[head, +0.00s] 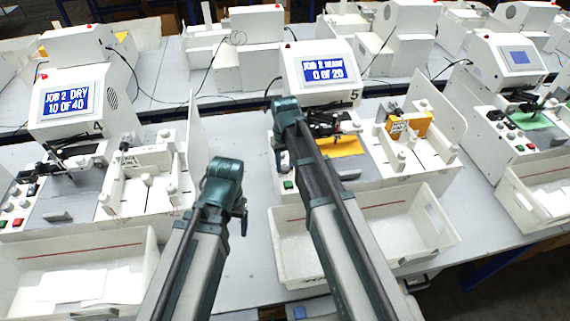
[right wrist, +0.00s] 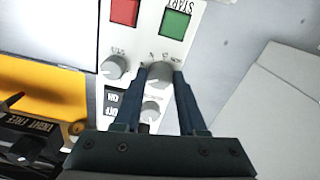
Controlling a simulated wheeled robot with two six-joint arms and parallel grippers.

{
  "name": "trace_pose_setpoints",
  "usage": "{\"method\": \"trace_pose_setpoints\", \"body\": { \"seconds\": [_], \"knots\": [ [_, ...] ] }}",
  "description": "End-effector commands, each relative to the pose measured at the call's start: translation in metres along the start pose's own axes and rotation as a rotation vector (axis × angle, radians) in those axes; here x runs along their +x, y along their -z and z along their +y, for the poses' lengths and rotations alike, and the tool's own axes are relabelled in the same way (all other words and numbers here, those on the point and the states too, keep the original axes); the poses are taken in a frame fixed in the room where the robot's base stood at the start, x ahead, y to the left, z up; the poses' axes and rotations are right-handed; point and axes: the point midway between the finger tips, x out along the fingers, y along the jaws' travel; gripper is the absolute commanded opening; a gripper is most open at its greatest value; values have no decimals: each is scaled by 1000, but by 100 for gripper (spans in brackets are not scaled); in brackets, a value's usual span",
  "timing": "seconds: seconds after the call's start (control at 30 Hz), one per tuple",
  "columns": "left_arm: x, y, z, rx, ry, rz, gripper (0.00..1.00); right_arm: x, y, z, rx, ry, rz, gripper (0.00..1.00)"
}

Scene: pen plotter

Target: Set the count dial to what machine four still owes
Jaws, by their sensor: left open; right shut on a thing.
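Machine four's screen (head: 66,101) at the left reads JOB 2 DRY, 10 OF 40. Machine five's screen (head: 323,69), marked 5, reads JOB 2 READY, 0 OF 20. My right gripper (head: 279,160) is down at the control panel on the left side of machine five. In the right wrist view its fingers are shut on a grey dial (right wrist: 159,74) below the green START button (right wrist: 174,24). The dial's label is too small and partly covered to read. My left gripper (head: 240,218) is open and empty over the table between the two machines.
Near the held dial are another grey dial (right wrist: 113,67), a third knob (right wrist: 151,110) between my fingers, and a red button (right wrist: 125,11). White trays (head: 85,262) stand in front of the machines. Yellow card (head: 340,146) lies on machine five's bed.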

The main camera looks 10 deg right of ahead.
Motion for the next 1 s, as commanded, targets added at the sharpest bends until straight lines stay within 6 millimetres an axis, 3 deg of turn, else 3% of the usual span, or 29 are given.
{"method": "trace_pose_setpoints", "body": {
  "seconds": [0.47,0.5,0.63,1.0],
  "knots": [
    [0,0,0,0,0,0,77,0,0,0,91,0,0,0],
    [0,0,0,0,0,0,77,0,0,0,91,0,0,46],
    [0,0,0,0,0,0,77,0,0,0,91,0,0,69],
    [-2,0,0,0,0,0,77,-2,0,0,91,0,0,70]
  ]
}}
